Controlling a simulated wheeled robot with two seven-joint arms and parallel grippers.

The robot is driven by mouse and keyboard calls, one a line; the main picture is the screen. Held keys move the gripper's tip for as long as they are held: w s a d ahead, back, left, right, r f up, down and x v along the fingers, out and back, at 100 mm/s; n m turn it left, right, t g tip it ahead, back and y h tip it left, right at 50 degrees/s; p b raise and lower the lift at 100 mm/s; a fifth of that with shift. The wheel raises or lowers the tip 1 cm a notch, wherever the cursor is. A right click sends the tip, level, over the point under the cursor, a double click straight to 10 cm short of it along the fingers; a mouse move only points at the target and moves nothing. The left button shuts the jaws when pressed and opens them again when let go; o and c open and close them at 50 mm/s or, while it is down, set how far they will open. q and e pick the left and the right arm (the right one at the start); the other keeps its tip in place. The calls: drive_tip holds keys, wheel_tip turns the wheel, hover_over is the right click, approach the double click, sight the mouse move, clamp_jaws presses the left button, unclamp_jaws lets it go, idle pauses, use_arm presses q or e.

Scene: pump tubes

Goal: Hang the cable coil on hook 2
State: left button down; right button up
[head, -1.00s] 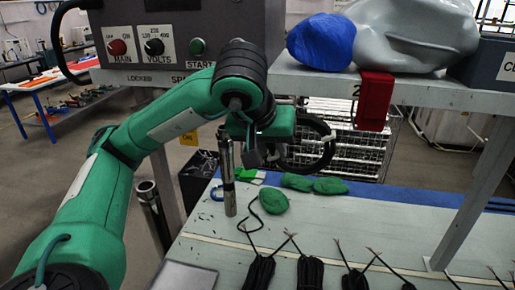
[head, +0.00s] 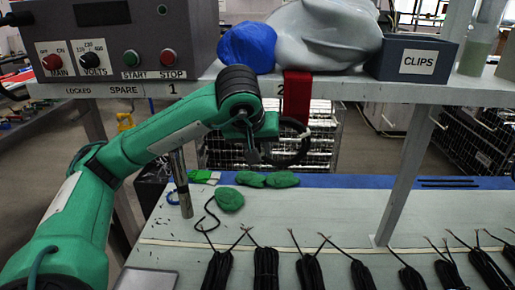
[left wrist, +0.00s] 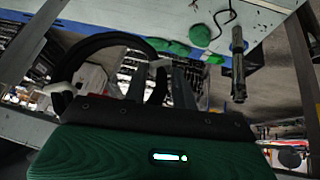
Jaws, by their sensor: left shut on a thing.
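The black cable coil (head: 303,153) is a ring held below the shelf edge, just under a hanging red cloth (head: 297,100). My left gripper (head: 275,145) is shut on the coil at its left side in the head view. In the left wrist view the coil (left wrist: 103,38) arcs away to the left from my left gripper's fingers (left wrist: 168,85), with a pale tie on it. The shelf edge carries the label 2 (head: 281,88), partly beside the red cloth. Hook 2 itself is not visible; the cloth covers that spot. My right gripper is not in view.
A blue bundle (head: 247,46) and a grey sheet (head: 325,36) lie on the shelf, beside the CLIPS box (head: 415,58). Green pads and several black cable bundles lie on the bench. A shelf post (head: 408,175) stands at right.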

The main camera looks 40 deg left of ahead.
use_arm(q)
drive_tip(key=shift+w+a, duration=0.35)
drive_tip(key=shift+w, duration=0.1)
drive_tip(key=shift+w+a+f, duration=0.1)
drive_tip(key=shift+w+a, duration=0.2)
drive_tip(key=shift+w, duration=0.15)
drive_tip(key=shift+w+a+f, duration=0.2)
drive_tip(key=shift+w+a, duration=0.25)
drive_tip(key=shift+w, duration=0.25)
drive_tip(key=shift+w+a+f, duration=0.25)
drive_tip(key=shift+w+a, duration=0.2)
drive_tip(key=shift+w, duration=0.3)
drive_tip(key=shift+w+a+f, duration=0.2)
drive_tip(key=shift+w+a, duration=0.25)
drive_tip(key=shift+w, duration=0.25)
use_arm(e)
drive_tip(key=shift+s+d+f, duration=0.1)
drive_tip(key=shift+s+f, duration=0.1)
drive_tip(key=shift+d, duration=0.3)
use_arm(q)
drive_tip(key=c, duration=1.1)
unclamp_jaws()
drive_tip(key=shift+o, duration=0.2)
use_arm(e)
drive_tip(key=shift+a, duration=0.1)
